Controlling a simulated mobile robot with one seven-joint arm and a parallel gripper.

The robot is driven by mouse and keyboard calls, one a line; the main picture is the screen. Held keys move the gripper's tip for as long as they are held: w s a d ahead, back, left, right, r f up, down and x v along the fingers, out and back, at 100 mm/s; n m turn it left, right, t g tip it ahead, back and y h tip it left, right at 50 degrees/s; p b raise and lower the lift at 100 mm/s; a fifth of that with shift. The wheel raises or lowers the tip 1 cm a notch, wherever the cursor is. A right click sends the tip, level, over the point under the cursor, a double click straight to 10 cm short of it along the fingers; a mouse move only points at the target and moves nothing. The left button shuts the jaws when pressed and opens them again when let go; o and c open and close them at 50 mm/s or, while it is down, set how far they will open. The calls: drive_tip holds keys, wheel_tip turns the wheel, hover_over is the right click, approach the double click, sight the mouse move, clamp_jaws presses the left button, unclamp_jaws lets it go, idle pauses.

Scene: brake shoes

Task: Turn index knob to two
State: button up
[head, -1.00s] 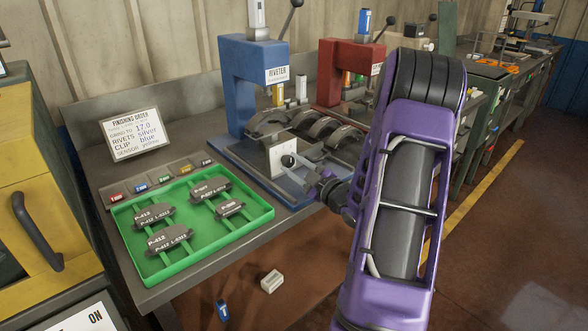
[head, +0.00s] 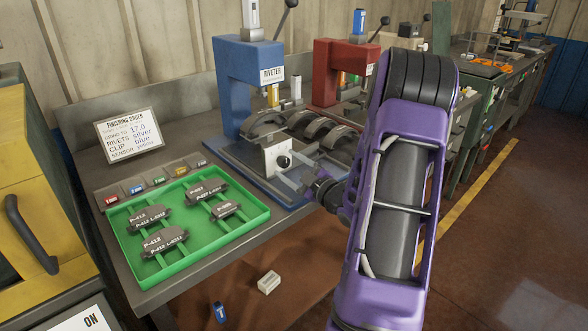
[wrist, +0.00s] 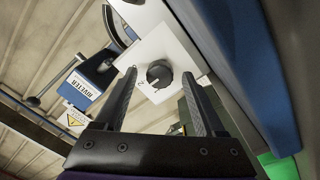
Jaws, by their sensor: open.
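The index knob (head: 284,161) is a round black knob on the pale front plate (head: 273,163) of the blue riveter (head: 252,85). The wrist view shows the knob (wrist: 159,74) close up on its white plate (wrist: 172,45). Small dark marks sit on the plate around the knob; one at its lower left looks like a 2, but the knob's setting is hard to read. My gripper (wrist: 159,72) is open, with its two dark fingers on either side of the knob in that view. In the head view my gripper (head: 290,174) is just in front of the knob; contact is unclear.
A green tray (head: 264,212) with labelled brake shoes lies on the bench left of my arm. Behind it are coloured bins and an order card (head: 129,136). Curved shoes sit behind the knob plate. A red press (head: 338,75) stands to the right.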

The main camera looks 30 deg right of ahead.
drive_tip(key=s+d, duration=0.2)
drive_tip(key=s, duration=1.5)
drive_tip(key=shift+s+f, duration=0.15)
drive_tip(key=shift+f, duration=0.05)
